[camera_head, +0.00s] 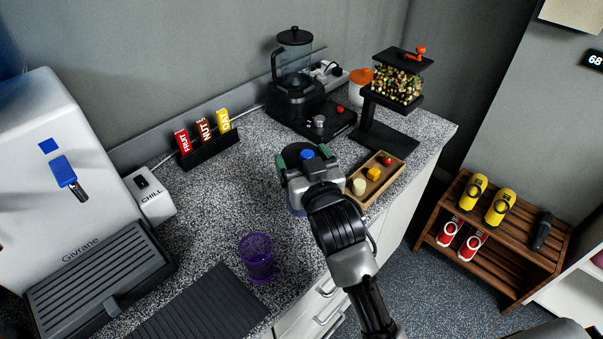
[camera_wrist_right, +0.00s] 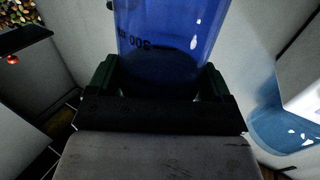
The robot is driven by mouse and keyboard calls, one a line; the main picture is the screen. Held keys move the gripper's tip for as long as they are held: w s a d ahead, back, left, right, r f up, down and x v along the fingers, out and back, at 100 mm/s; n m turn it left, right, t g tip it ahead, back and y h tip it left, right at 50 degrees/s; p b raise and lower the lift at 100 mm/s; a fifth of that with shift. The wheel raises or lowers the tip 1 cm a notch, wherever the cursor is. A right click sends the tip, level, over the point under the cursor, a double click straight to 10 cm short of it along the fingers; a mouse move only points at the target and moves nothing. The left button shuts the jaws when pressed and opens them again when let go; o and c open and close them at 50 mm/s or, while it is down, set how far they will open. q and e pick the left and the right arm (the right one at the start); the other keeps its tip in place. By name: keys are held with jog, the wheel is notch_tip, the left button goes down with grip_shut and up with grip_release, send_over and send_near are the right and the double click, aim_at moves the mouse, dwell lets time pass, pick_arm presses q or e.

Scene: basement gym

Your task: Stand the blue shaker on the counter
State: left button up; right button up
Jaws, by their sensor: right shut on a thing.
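The blue shaker (camera_wrist_right: 165,45) is translucent and fills the upper middle of the right wrist view, with dark volume marks printed on it. My right gripper (camera_head: 307,165) is shut on it, one green-padded finger at each side. In the head view the gripper hides most of the shaker; a dark round top (camera_head: 291,153) and a bit of blue below show. The speckled counter (camera_head: 215,200) lies under the gripper. I cannot tell whether the shaker touches it. My left gripper is not in view.
A purple tumbler (camera_head: 257,258) stands nearer on the counter. A wooden tray (camera_head: 381,191) is right of the gripper, a blender (camera_head: 295,90) and a dispenser (camera_head: 397,85) behind. A bar holder (camera_head: 207,150) and white machine (camera_head: 70,170) are left. Clear counter lies left of the gripper.

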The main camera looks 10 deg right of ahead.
jog(key=shift+w+a+f, duration=0.1)
jog(key=shift+a+f, duration=0.05)
jog(key=shift+f, duration=0.1)
notch_tip(320, 180, down, 4)
jog(key=shift+r, duration=0.2)
jog(key=shift+f, duration=0.2)
jog(key=o, duration=1.5)
jog(key=shift+s+d+r+b, duration=0.1)
jog(key=shift+s+d+b, duration=0.2)
jog(key=shift+s, duration=1.7)
jog(key=shift+s+d+r+b, duration=0.1)
jog(key=shift+s+d+b, duration=0.15)
jog(key=shift+s, duration=1.8)
jog(key=shift+s+d+b, duration=0.2)
jog(key=shift+s+b, duration=0.15)
jog(key=shift+s, duration=1.65)
